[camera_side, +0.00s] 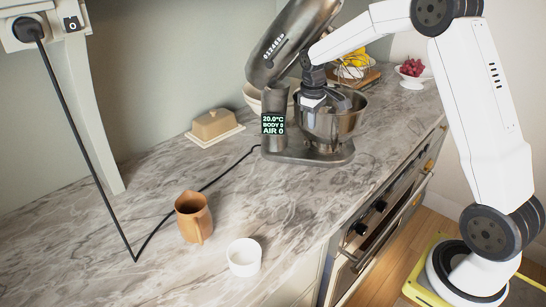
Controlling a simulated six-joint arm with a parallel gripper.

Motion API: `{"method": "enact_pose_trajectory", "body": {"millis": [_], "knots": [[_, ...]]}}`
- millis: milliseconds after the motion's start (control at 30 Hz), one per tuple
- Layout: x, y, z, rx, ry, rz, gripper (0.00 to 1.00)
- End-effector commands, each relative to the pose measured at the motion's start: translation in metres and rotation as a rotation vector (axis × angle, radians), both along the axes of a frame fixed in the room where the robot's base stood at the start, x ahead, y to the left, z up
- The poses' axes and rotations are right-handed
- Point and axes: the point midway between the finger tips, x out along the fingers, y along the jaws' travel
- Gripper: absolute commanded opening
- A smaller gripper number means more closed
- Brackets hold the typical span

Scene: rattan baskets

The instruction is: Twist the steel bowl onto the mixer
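The steel bowl (345,124) sits upright on the base of the grey mixer (308,156). The mixer's head (291,42) is tilted up and back. My gripper (312,104) points down at the left side of the bowl's rim, between the bowl and the mixer's column. Its fingertips are small and partly hidden against the bowl, so I cannot tell whether they are closed on the rim. Whether the bowl is locked to the base cannot be seen.
A brown jug (194,218) and a white ramekin (244,257) stand on the marble counter in front. A butter dish (214,127) is left of the mixer. A black cable (172,215) crosses the counter. A fruit bowl (412,78) stands at the back right.

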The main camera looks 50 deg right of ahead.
Motion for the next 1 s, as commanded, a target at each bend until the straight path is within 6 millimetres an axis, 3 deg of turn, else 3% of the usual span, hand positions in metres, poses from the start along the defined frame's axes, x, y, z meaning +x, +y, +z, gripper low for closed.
{"method": "enact_pose_trajectory", "body": {"millis": [867, 900, 1000], "knots": [[0.0106, 0.0005, 0.0016, -0.002, -0.004, -0.098, 0.0], [0.0106, 0.0005, 0.0016, -0.002, -0.004, -0.098, 0.18], [0.0103, 0.0005, 0.0012, -0.002, -0.003, -0.097, 0.46]]}}
